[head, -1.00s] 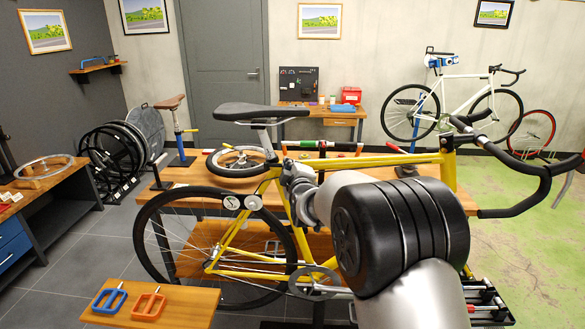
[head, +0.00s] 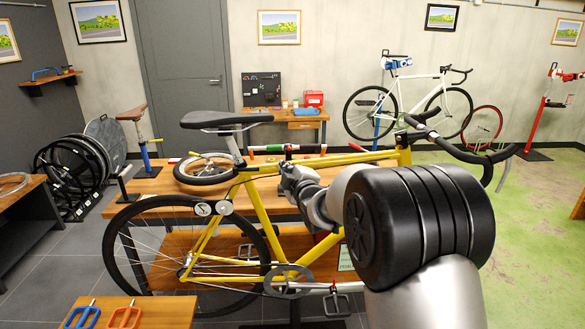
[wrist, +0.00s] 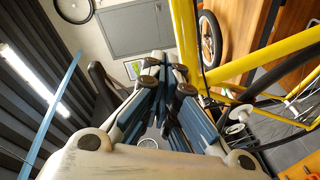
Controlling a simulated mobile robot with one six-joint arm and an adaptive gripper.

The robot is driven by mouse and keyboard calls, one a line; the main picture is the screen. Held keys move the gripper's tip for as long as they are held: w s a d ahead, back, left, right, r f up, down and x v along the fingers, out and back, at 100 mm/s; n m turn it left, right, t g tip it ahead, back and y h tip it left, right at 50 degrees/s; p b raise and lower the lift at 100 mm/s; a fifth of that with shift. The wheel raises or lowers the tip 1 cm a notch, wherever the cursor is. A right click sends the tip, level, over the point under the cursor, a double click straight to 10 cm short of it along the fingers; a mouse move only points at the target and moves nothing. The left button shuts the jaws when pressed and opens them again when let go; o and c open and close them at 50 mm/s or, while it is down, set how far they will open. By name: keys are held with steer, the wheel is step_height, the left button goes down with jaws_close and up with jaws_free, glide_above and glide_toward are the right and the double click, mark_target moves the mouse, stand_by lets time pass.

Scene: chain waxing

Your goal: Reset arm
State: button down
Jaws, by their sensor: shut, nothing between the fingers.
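My arm reaches in from the lower right of the head view, its large black joint in front of the yellow bicycle's front part. The yellow bicycle (head: 262,212) stands side-on across the middle, its saddle at left and drop handlebars at right. My gripper shows in the wrist view (wrist: 168,72), with its blue-grey fingers shut and nothing between them. The yellow frame tubes (wrist: 187,42) are just right of the fingers in that view, and I see no contact. In the head view the fingers are hard to make out beside the frame.
A wooden workbench (head: 160,205) stands behind the bicycle. A small wooden table (head: 165,312) with a blue and an orange pedal is at lower left. Wheels (head: 75,172) stand in a rack at left. Green floor (head: 535,200) is open at right.

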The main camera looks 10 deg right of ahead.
steer(key=shift+s+d+f, duration=0.1)
steer(key=shift+d, duration=0.6)
